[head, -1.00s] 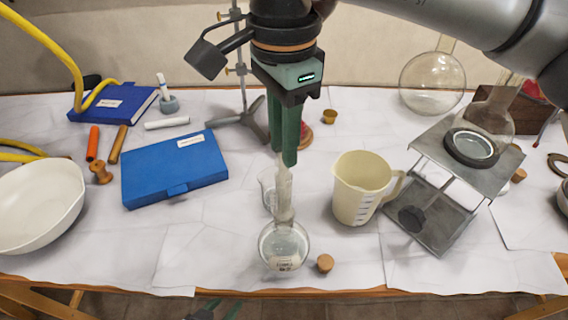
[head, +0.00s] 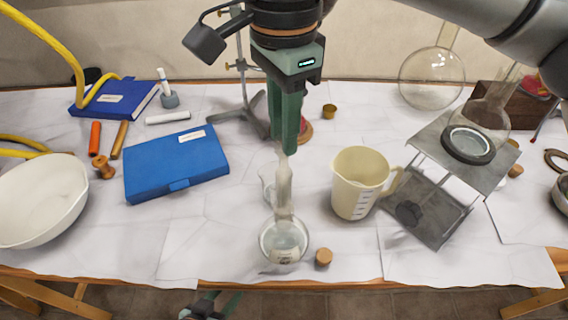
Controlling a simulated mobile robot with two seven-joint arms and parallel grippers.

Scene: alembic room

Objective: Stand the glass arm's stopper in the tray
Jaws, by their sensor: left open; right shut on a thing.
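A round glass flask (head: 284,241) with a long upright neck stands near the front edge of the table. A pale, slender glass piece (head: 283,172), apparently the stopper, shows at the top of the neck. My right gripper (head: 287,148) points down and is shut on this piece. I cannot tell whether it is seated in or clear of the neck. A clear glass part (head: 267,187) shows close beside the neck; I cannot tell if it is joined to it. My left gripper (head: 222,304) is open and empty at the bottom edge, below the tabletop's front edge. I cannot identify a tray.
A cream jug (head: 357,184) and a metal stand (head: 430,205) are to the right. A cork (head: 323,257) lies beside the flask. A blue case (head: 176,164) and a white bowl (head: 38,200) are to the left. A clamp stand (head: 242,100) is behind. Paper left of the flask is clear.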

